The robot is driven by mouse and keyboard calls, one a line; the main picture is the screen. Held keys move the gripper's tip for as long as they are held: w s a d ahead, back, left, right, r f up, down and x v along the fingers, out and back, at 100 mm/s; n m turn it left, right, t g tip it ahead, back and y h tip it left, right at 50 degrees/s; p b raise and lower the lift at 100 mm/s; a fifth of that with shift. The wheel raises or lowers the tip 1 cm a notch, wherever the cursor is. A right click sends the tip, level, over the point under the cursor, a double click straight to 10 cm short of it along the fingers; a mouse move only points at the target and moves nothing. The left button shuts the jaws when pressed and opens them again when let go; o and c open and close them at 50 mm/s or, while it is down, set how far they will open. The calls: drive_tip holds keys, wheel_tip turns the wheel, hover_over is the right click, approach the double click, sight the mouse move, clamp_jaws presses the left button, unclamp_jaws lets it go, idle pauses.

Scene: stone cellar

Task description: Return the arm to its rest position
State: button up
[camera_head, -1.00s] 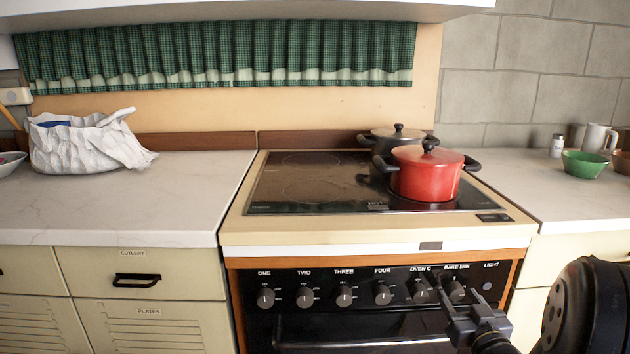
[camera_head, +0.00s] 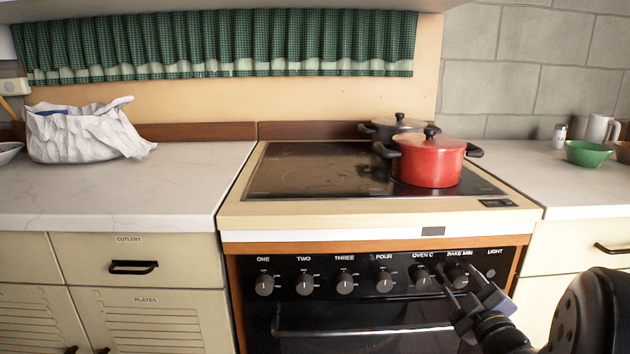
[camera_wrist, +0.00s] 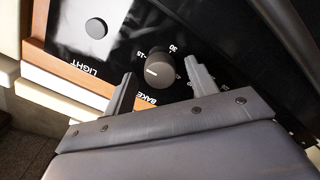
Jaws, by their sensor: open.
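My gripper (camera_head: 462,289) is in front of the right part of the stove's control panel in the head view, with my dark arm at the lower right. In the wrist view, my gripper (camera_wrist: 160,85) has its two fingers spread apart, with nothing held between them. The bake timer knob (camera_wrist: 159,69) shows beyond and between the fingers. From these views I cannot tell how far the fingertips are from the panel. The light button (camera_wrist: 96,28) is to the upper left there.
The stove (camera_head: 375,233) carries a red pot (camera_head: 428,165) and a dark pot (camera_head: 384,128) behind it. Several knobs line its panel above the oven handle (camera_head: 350,332). A green bowl (camera_head: 588,154) stands on the right counter, a crumpled white bag (camera_head: 80,135) on the left.

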drive_tip(key=n, duration=0.4)
drive_tip(key=shift+b, duration=0.3)
drive_tip(key=n, duration=0.3)
drive_tip(key=shift+n, duration=0.4)
drive_tip(key=shift+s, duration=1.5)
drive_tip(key=shift+d, duration=0.1)
